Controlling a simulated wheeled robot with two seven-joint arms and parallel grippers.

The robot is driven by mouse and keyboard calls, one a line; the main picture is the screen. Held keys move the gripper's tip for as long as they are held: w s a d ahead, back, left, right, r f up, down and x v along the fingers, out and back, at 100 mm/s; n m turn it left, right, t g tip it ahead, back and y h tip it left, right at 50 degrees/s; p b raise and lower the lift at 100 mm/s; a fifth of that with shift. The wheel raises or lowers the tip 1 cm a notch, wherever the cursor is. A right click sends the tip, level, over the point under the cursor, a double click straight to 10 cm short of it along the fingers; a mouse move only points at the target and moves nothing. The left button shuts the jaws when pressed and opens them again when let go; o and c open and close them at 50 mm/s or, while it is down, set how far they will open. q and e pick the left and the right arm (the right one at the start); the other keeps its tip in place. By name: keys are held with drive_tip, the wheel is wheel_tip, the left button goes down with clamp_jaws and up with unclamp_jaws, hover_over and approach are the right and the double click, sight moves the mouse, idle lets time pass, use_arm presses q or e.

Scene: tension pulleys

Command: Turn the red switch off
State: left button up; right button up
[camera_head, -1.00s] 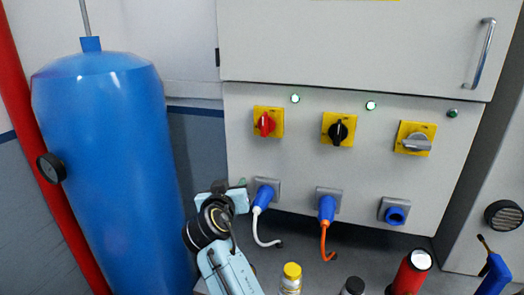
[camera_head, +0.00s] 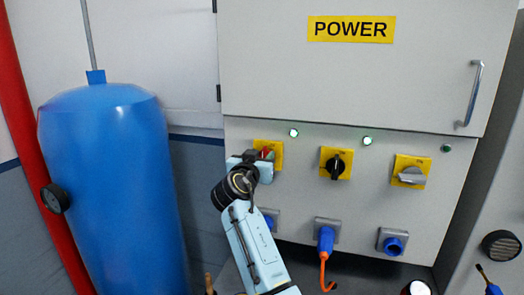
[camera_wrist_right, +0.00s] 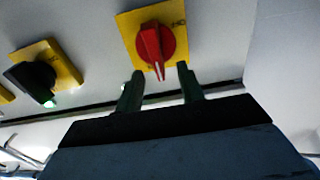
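The red switch (camera_wrist_right: 155,44) sits on a yellow plate (camera_wrist_right: 128,22) on the grey panel. In the right wrist view its pale pointer line runs roughly down the picture, toward the gap between my fingers. In the head view the red switch (camera_head: 268,153) is mostly covered by my right gripper (camera_head: 262,158). The right gripper in the wrist view (camera_wrist_right: 160,88) is open, with one dark green finger on each side below the knob. The fingers do not appear closed on the knob; contact cannot be told. My left gripper is not in view.
A black switch (camera_head: 336,163) and a grey switch (camera_head: 411,175) sit to the right on the panel. Below are a plugged blue connector (camera_head: 326,238) and an empty blue socket (camera_head: 393,245). A blue tank (camera_head: 110,190) stands at the left. Green lamps (camera_head: 294,132) line the panel.

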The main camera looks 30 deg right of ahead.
drive_tip(key=shift+w+d, duration=0.45)
drive_tip(key=shift+d, duration=0.1)
drive_tip(key=shift+c, duration=0.5)
clamp_jaws()
drive_tip(key=shift+n, duration=0.4)
drive_tip(key=shift+w+a+f+n+p, duration=0.3)
drive_tip(key=shift+f+n+p, duration=0.2)
drive_tip(key=shift+n, duration=2.4)
drive_tip(key=shift+w+a+f+n+p, duration=0.3)
drive_tip(key=shift+n+p, duration=0.2)
drive_tip(key=shift+n, duration=2.4)
drive_tip(key=shift+w+a+f+n+p, duration=0.3)
drive_tip(key=shift+f+n+p, duration=0.2)
drive_tip(key=shift+n, duration=2.4)
